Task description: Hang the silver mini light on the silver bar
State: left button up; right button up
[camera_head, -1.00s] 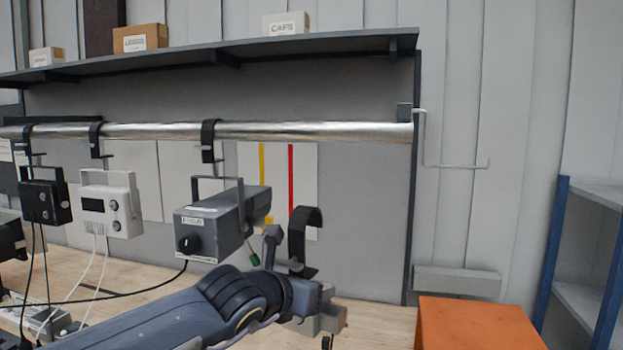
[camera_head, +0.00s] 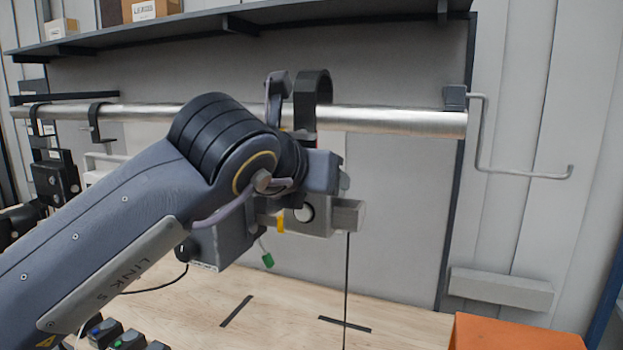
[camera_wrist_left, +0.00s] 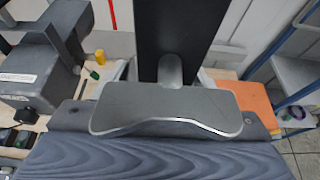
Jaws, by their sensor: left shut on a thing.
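The silver bar (camera_head: 395,119) runs across under the shelf. My left gripper (camera_head: 325,182) is shut on what looks like the silver mini light (camera_head: 347,216), a small grey body mostly hidden behind my wrist. Its wide black hook (camera_head: 313,95) stands upright and overlaps the bar in the picture, its top above the bar. I cannot tell whether the hook is around the bar or in front of it. In the left wrist view the black hook band (camera_wrist_left: 180,40) rises straight ahead; the fingertips are hidden there. My right gripper is not in view.
A grey light box (camera_head: 222,243) hangs left behind my arm, with black and white units farther left. Black hooks (camera_head: 95,122) sit on the bar. A bent rod (camera_head: 520,174) sticks out at the bar's right end. The shelf (camera_head: 350,18) lies above. The bar's right stretch is free.

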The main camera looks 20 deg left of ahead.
pick_arm(q)
jog(key=r+x, duration=0.1)
jog(key=x, duration=1.3)
jog(key=shift+w+r, duration=0.25)
jog(key=shift+w, duration=0.35)
dwell(0.8)
